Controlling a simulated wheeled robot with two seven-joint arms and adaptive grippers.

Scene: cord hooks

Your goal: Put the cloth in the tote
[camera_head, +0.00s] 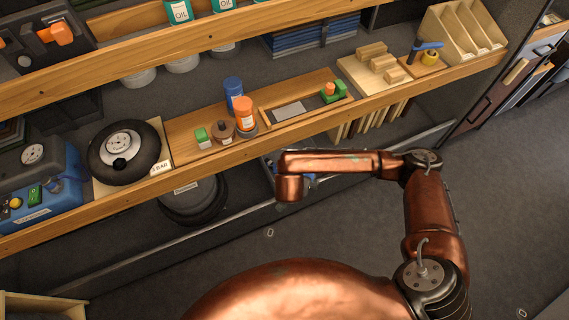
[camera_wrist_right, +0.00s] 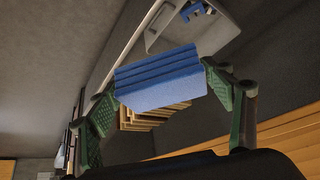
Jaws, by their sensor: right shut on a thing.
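A blue folded cloth (camera_wrist_right: 160,80) is gripped between the green-padded fingers of my right gripper (camera_wrist_right: 160,98) in the right wrist view. Its layered folds face the camera, and it is held up off any surface. A pale grey open container (camera_wrist_right: 228,38), possibly the tote, lies beyond the cloth at the top of that view, with something blue inside. The cloth is apart from it or overlaps it only in the picture; I cannot tell the distance. In the head view my right arm hides the gripper and most of what is below it. My left gripper is not in view.
Wooden shelves run across the head view. A blue stack (camera_head: 312,36) sits higher up. Grey floor (camera_head: 510,190) is clear at right.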

